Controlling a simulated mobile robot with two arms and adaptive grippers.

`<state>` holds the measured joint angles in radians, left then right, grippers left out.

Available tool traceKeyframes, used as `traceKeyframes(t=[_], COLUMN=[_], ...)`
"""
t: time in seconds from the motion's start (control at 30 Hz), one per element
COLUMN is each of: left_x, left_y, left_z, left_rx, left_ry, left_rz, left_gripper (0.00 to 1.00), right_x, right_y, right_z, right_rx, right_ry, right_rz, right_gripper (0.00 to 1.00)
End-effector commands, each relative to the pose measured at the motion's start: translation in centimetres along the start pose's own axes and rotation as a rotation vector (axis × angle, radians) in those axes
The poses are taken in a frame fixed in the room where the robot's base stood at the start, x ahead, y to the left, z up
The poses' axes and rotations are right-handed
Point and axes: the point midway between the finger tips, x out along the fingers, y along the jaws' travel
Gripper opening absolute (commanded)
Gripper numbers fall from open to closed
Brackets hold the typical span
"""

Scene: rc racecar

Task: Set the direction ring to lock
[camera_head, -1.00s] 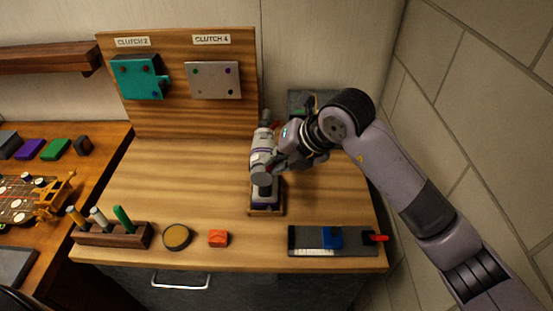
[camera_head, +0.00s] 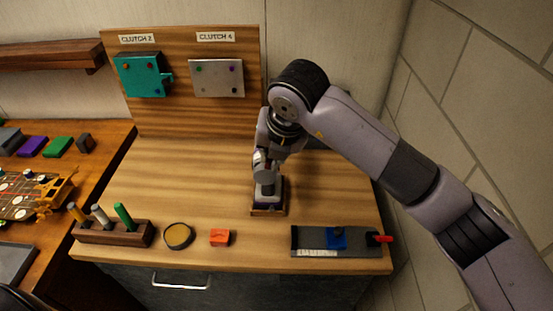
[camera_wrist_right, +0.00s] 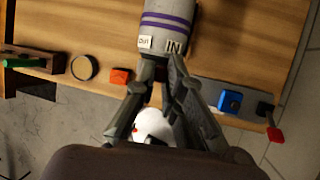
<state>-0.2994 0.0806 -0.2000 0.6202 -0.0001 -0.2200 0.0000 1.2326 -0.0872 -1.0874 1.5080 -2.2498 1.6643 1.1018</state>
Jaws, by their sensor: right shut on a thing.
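A grey power tool (camera_head: 267,187) with a purple band low down stands upright in a small wooden holder (camera_head: 268,212) on the bench. In the right wrist view its grey body (camera_wrist_right: 167,12) has purple bands and small white labels, one reading "IN". My right gripper (camera_wrist_right: 160,66) is shut on the tool at the labelled end, where the direction ring seems to be. The fingers hide most of the ring, so its setting is unclear. In the head view my right arm comes over the tool and hides its upper part. My left gripper is not in view.
A pen rack (camera_head: 113,232), a round yellow-topped disc (camera_head: 179,236), an orange block (camera_head: 220,237) and a dark plate with a blue slider (camera_head: 336,238) line the front edge. Two clutch plates hang on the back panel (camera_head: 185,108).

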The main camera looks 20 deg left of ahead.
Motion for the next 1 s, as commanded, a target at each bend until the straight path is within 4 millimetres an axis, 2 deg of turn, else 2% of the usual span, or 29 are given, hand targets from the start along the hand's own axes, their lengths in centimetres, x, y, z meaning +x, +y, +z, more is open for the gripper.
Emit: traceKeyframes(t=[0.1,0.4,0.9,0.93,1.0], left_x=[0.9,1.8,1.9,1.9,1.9], left_y=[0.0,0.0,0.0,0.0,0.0], left_z=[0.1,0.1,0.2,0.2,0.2], left_rx=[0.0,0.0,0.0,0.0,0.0], left_ry=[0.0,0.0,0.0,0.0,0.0], left_rz=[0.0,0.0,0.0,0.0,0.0], left_gripper=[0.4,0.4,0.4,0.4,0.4], right_x=[0.1,0.1,0.1,0.1,0.1], right_y=[0.6,1.3,1.5,1.5,1.5], right_z=[0.0,0.0,0.0,0.0,0.0], right_rx=[-0.032,-0.075,-0.084,-0.084,-0.083], right_ry=[-0.005,-0.003,-0.001,-0.001,-0.001], right_rz=[-0.068,-0.177,-0.199,-0.199,-0.199], right_gripper=[0.0,0.0,0.0,0.1,0.15])
